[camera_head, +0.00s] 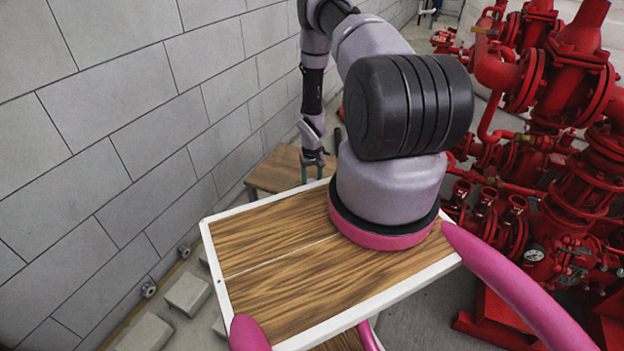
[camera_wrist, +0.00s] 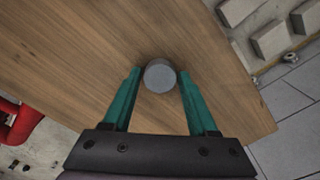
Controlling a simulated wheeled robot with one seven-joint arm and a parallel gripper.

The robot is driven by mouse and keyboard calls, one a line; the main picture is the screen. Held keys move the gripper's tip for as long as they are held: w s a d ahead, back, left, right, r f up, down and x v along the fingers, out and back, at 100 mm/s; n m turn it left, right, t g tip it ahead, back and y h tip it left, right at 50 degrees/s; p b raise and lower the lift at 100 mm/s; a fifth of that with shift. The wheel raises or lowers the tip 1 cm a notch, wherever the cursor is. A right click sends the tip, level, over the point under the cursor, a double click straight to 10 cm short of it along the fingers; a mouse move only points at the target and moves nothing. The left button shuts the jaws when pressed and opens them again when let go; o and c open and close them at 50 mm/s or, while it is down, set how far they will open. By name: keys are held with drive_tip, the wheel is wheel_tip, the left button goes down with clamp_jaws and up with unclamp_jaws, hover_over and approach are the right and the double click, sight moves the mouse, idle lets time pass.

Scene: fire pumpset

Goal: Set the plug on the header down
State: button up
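The plug is a small grey round piece, seen end-on in the wrist view (camera_wrist: 160,76). It is over the wooden tabletop (camera_wrist: 75,55), between the tips of my gripper's teal fingers (camera_wrist: 160,80). A narrow gap shows on each side of it, so the fingers look open around it. Whether it rests on the wood is hard to tell. In the head view my gripper (camera_head: 313,172) points down at the wooden table (camera_head: 275,172) by the wall; the plug cannot be made out there. The red pump pipework (camera_head: 545,80) stands at right; I cannot tell which part is the header.
The grey block wall (camera_head: 120,120) runs along the left. Pale blocks (camera_head: 187,293) lie on the floor at its foot, also in the wrist view (camera_wrist: 272,40). A white-rimmed wooden top (camera_head: 300,270) bears my arm's base. Bare tabletop surrounds the plug.

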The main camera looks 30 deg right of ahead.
drive_tip(key=shift+o, duration=0.4)
drive_tip(key=a+r+m+t, duration=0.1)
drive_tip(key=a+r+t, duration=0.1)
drive_tip(key=r, duration=2.2)
drive_tip(key=a+r+m+t, duration=0.1)
drive_tip(key=a+r, duration=0.2)
drive_tip(key=r, duration=2.2)
drive_tip(key=s+a+r+t+y, duration=0.1)
drive_tip(key=s+a+r, duration=0.4)
drive_tip(key=s+r, duration=0.5)
drive_tip(key=s+a+r+t+y, duration=0.1)
drive_tip(key=s+a+r+t, duration=0.2)
drive_tip(key=s+r, duration=0.7)
drive_tip(key=s+a, duration=0.1)
drive_tip(key=s, duration=0.3)
drive_tip(key=shift+a+r, duration=0.15)
drive_tip(key=shift+a, duration=0.25)
